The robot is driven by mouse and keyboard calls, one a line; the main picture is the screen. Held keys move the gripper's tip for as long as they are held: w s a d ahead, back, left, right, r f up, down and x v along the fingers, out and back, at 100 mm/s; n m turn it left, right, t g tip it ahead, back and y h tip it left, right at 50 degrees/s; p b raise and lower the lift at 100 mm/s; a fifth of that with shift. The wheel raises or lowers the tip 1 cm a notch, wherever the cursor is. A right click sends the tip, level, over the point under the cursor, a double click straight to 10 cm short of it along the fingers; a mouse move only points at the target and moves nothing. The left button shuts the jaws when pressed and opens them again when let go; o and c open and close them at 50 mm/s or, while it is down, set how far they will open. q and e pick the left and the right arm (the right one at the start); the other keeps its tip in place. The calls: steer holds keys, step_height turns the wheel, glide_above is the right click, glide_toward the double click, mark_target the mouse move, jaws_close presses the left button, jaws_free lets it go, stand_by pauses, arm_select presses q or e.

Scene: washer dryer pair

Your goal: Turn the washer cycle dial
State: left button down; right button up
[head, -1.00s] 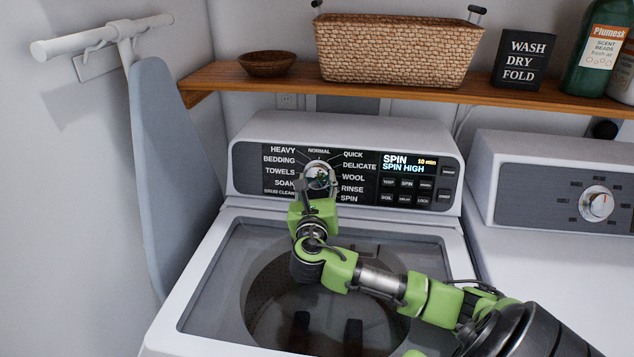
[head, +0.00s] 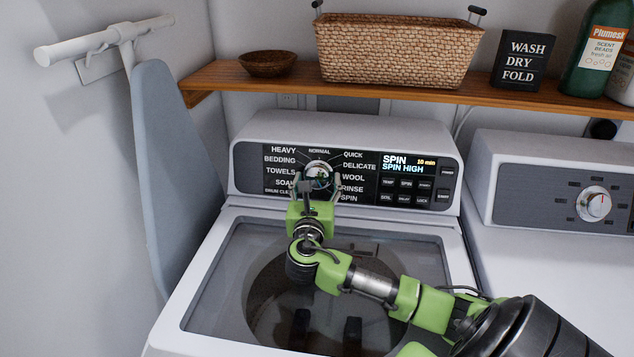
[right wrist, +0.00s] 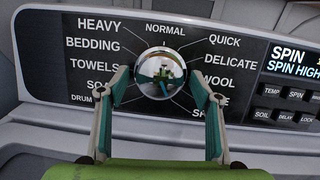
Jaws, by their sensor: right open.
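The washer cycle dial (head: 319,170) is a round, shiny chrome knob in the middle of the ring of cycle names on the dark panel. In the right wrist view the dial (right wrist: 160,66) sits just ahead of and between the fingers. My right gripper (head: 317,184) is open in front of the panel, one finger to each side of the dial's lower half; it also shows in the right wrist view (right wrist: 160,82). I cannot tell whether either finger touches the dial. The washer display (head: 408,163) reads SPIN, SPIN HIGH, 10 min. My left gripper is out of view.
The washer's lid (head: 220,290) is down below the panel, under my right arm. A dryer (head: 540,270) with its own knob (head: 594,204) stands at the right. A wooden shelf (head: 215,84) with a wicker basket (head: 395,50) runs above.

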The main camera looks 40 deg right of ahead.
mark_target(317, 188)
step_height(317, 188, up, 10)
stand_by(0.5)
steer(key=shift+f, duration=0.1)
stand_by(0.4)
